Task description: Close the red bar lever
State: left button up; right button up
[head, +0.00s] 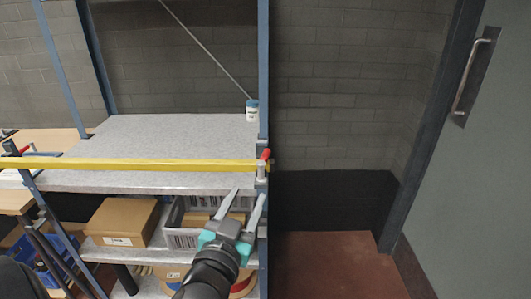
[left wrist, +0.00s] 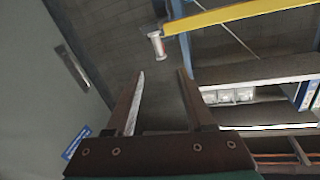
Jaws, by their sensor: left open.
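A yellow bar (head: 130,165) runs level across the front of the shelf, and it also shows in the left wrist view (left wrist: 240,14). The small red lever (head: 266,154) is at the bar's right end, by the blue post, above a pale cylinder (head: 261,172). My right gripper is not in view.
The blue post (head: 263,70) rises beside the lever. A cardboard box (head: 121,221) and a grey crate (head: 186,237) sit on the lower shelf. A white jar (head: 252,112) stands on the top shelf (head: 170,133). A grey door (head: 490,170) is at the right; the floor before it is clear.

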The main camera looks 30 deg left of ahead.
aim_at(264, 156)
pick_arm(q)
jog(key=x, duration=1.5)
grip_shut()
dwell(0.4)
